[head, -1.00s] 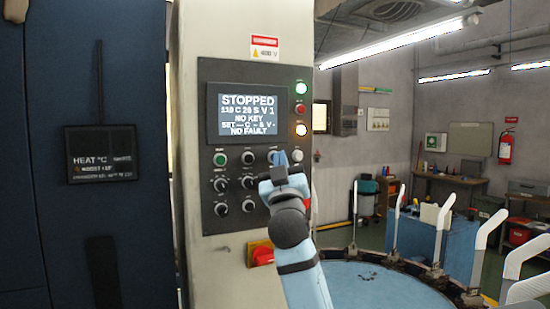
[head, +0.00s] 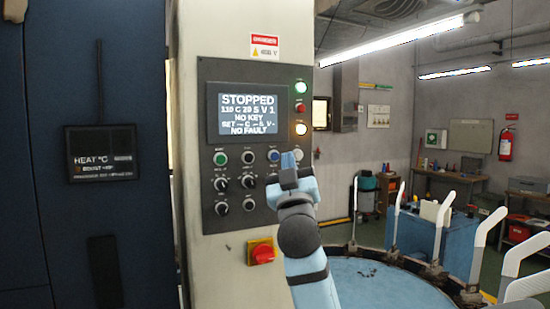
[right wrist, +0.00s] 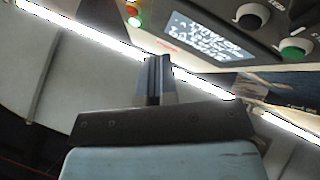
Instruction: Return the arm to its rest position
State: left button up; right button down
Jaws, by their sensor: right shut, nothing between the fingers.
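My right gripper (head: 288,160) is shut and empty. In the head view it stands in front of the lower right of the control panel (head: 262,211) and hides part of its knobs. Its fingers (right wrist: 156,80) are together in the right wrist view. The panel's screen (head: 247,113) reads STOPPED, NO KEY and NO FAULT. It also shows tilted in the right wrist view (right wrist: 208,38). A green lamp (head: 301,88) and an amber lamp (head: 301,129) are lit. My left gripper is not in view.
A red rotary switch on a yellow plate (head: 262,253) sits below the panel. A dark blue cabinet (head: 90,220) stands at the left. A round blue table (head: 380,285) with white upright forms (head: 488,240) around it is at the lower right. Open floor lies beyond.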

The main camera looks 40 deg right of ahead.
jog(key=s+a+f+n+g+y, duration=0.1)
jog(key=a+f+g+y, duration=0.25)
jog(key=f, duration=0.85)
jog(key=s+a+f+n+g+y, duration=0.15)
jog(key=f+y, duration=0.25)
jog(key=f, duration=0.7)
jog(key=s+a+f+n+g+y, duration=0.1)
jog(key=s+a+f+g+y, duration=0.2)
jog(key=f, duration=0.9)
jog(key=s+a+f+n+g+y, duration=0.1)
jog(key=s+a+f+g+y, duration=0.2)
jog(key=s+f, duration=0.35)
jog(key=s+a+f+g+y, duration=0.1)
jog(key=s+a+f+g, duration=0.3)
jog(key=s+f, duration=0.3)
jog(key=s+a+f+n+g+y, duration=0.1)
jog(key=s+a+f+g, duration=0.3)
jog(key=s, duration=0.4)
jog(key=w+a+f+t+y+p, duration=0.3)
jog(key=w+a+f+t+p, duration=0.3)
jog(key=f+t+p, duration=0.1)
jog(key=shift+a+f+n+t, duration=0.2)
jog(key=shift+a+n+t, duration=0.15)
jog(key=shift+t, duration=0.35)
